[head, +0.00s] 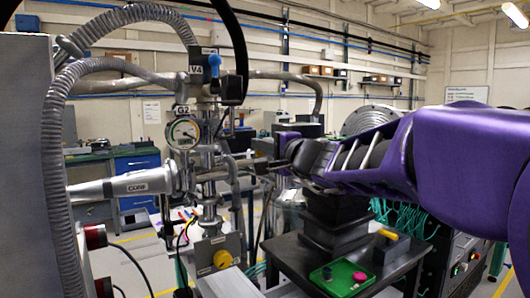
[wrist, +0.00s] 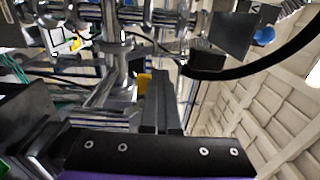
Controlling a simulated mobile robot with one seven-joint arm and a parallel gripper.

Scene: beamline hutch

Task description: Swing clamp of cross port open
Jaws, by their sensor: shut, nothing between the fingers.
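The metal cross port (head: 207,172) stands left of centre in the head view, a vertical stack of steel fittings and flanges. Its clamp cannot be told clearly from the other flanges there. My gripper (head: 256,165) reaches in from the right at about the height of the cross and appears just right of it; whether it touches is unclear. In the wrist view the two dark fingers of my gripper (wrist: 161,98) are together, with nothing seen between them. Steel fittings (wrist: 140,20) of the assembly run across the top of that view, turned sideways.
A round gauge (head: 183,132) marked G2 and a blue-handled valve (head: 214,65) marked V4 sit above the cross. A cone (head: 142,183) joins from the left. A black hose (head: 238,40) hangs close by. A dark table (head: 395,262) with a green tray (head: 340,277) stands lower right.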

